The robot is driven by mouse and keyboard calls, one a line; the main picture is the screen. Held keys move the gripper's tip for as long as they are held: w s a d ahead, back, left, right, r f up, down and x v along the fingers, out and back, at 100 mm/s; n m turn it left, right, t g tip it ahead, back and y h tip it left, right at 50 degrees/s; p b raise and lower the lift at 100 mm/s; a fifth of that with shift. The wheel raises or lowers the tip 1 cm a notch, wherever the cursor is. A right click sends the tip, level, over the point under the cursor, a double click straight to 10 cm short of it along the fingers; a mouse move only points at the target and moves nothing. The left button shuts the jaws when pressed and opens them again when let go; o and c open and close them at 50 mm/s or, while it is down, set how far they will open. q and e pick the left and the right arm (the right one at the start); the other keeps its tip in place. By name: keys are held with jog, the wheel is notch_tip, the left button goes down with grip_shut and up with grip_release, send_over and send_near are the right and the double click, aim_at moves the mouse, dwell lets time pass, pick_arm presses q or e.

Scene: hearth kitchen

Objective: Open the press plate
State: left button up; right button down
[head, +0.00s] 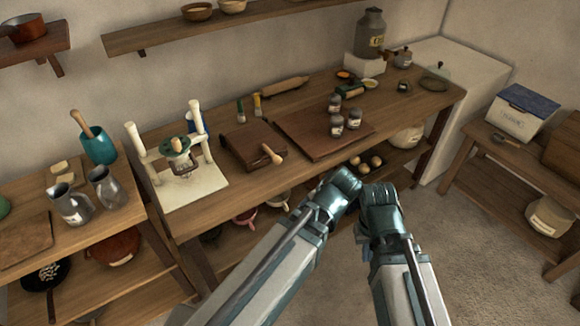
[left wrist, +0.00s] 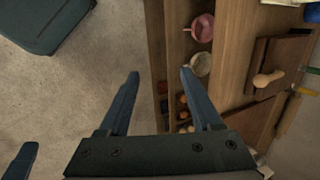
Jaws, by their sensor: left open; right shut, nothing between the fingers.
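The wooden press (head: 246,146) lies on the long worktop, its brown plate down flat and a pale knobbed handle (head: 272,154) at its front right. The left wrist view also shows the press (left wrist: 272,58) and its handle (left wrist: 268,79) at the upper right. My left gripper (left wrist: 160,72) is open and empty, in front of the worktop edge and apart from the press. My right gripper (head: 382,206) is shut and empty, beside the left one, right of the press. In the head view, the fingertips of both are hard to see.
A white stand with two posts (head: 190,186) is left of the press. A wooden board (head: 300,126) with several jars lies to its right. Bowls and round items fill the shelf below. Open floor (head: 480,250) is at the right.

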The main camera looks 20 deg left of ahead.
pick_arm(q)
jog(key=w+a+f+m+t+y+b, duration=0.1)
jog(key=w+a+m+t+y+b, duration=0.3)
jog(key=w+m+b, duration=0.3)
jog(key=w+a+f+m+t+y+b, duration=0.2)
jog(key=w+a+m+t+y+b, duration=0.2)
jog(key=w+m+b, duration=0.4)
jog(key=m+t+y+b, duration=0.1)
jog(key=b, duration=0.6)
jog(key=shift+f+y+b, duration=0.25)
jog(key=shift+y+b, duration=0.1)
jog(key=shift+y, duration=0.05)
pick_arm(e)
notch_tip(320, 180, down, 24)
jog(key=d, duration=0.1)
jog(key=shift+s+d+r, duration=0.15)
jog(key=shift+s+d, duration=0.1)
jog(key=shift+d, duration=0.1)
